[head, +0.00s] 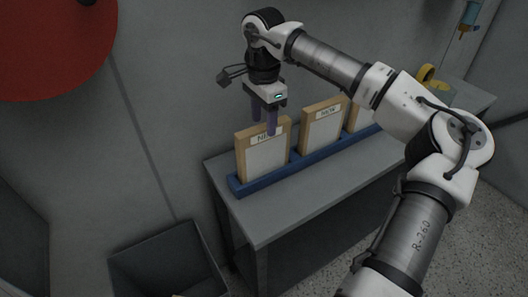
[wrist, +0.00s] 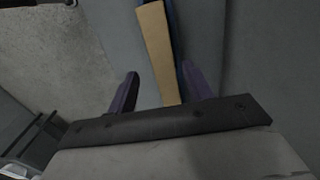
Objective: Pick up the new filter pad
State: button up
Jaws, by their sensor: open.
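Three filter pads with tan frames and pale faces stand upright in a row in a blue rack (head: 262,183). The nearest pad (head: 262,161), at the left end, bears a label I cannot fully read. The third pad (head: 358,117) is partly hidden by my arm. My gripper (head: 264,119) is open, pointing down with its purple fingers at the top edge of the left pad. In the wrist view, the tan edge of a pad (wrist: 156,50) shows between the two open fingers (wrist: 160,92).
The rack stands on a grey table (head: 290,200) against the wall. A dark open bin (head: 165,262) is on the floor at the lower left. A yellow object (head: 428,76) is at the table's far end. A red disc (head: 50,40) is at the upper left.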

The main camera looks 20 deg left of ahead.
aim_at(264, 126)
jog(key=shift+w+a+f+p, duration=0.15)
jog(key=shift+f+p, duration=0.4)
jog(key=shift+f, duration=0.95)
jog(key=shift+w+d+f+p, duration=0.15)
jog(key=shift+f+p, duration=0.35)
jog(key=shift+f, duration=0.95)
jog(key=shift+a, duration=0.1)
grip_shut()
